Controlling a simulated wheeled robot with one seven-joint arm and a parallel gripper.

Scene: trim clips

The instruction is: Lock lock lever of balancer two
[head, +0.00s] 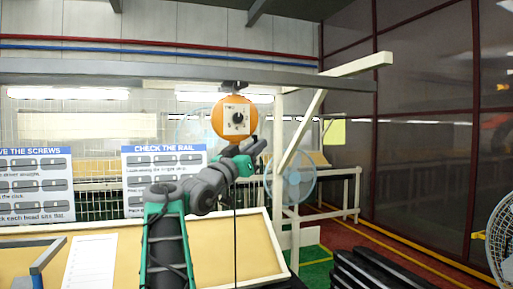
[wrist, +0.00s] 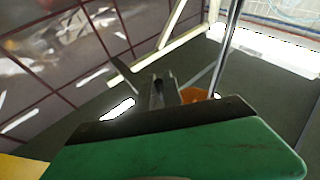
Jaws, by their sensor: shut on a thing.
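One orange round balancer (head: 234,118) hangs under the overhead beam, with a pale square plate and a dark knob on its front. My gripper (head: 254,148) is just below and to the right of it, close to its lower edge. In the wrist view the gripper (wrist: 163,92) is shut on a small dark part, which I take to be the lock lever; its shape and angle are hard to make out. A piece of the orange housing (wrist: 193,95) shows right beside the fingers. The lever is hidden in the head view.
A grey beam (head: 150,68) runs above, with a pale post and diagonal brace (head: 303,130) to the right. A thin cable hangs below the balancer. A tilted tan board (head: 240,245), instruction signs (head: 163,178) and fans (head: 291,180) stand around.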

